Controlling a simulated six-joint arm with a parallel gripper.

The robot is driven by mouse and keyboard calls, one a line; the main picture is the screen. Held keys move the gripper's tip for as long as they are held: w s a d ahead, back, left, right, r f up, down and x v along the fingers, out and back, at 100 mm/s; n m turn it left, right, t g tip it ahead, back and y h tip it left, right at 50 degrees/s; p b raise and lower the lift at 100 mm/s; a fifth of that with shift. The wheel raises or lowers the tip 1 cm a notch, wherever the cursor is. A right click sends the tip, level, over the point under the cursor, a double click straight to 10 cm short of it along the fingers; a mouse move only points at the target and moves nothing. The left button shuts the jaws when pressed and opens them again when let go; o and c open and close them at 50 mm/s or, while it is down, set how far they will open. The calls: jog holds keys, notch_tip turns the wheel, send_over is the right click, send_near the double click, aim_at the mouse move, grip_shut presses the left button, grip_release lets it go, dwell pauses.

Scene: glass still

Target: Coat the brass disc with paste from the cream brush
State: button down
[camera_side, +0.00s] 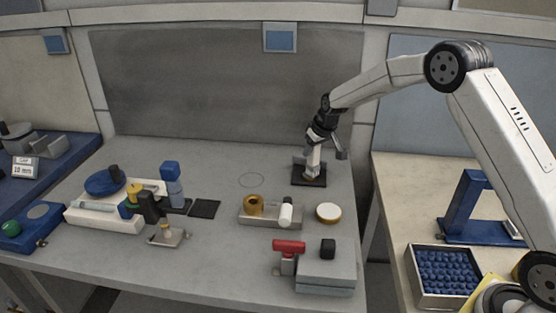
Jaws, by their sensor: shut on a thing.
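My gripper (320,143) points down at the back right of the grey bench and is shut on a pale upright thing (313,161), which looks like the cream brush. Its lower end is over or in a black square holder (309,182); I cannot tell if it touches. A round brass piece (254,205) sits in a shallow grey tray (270,222) at mid bench, beside a white cylinder (286,211). To the right is a low round thing with a cream top and brass-coloured rim (329,212). I cannot tell for sure which of these is the brass disc.
A red-handled tool (289,247) and a grey block (325,275) stand at the front right.

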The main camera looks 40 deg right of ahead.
jog(key=shift+f, duration=0.4)
dwell(0.8)
jog(key=shift+w, duration=0.15)
jog(key=shift+w, duration=1.05)
jog(key=shift+s, duration=1.2)
jog(key=shift+w, duration=0.2)
jog(key=shift+w+f, duration=0.1)
jog(key=shift+w, duration=0.9)
jog(key=shift+s, duration=0.15)
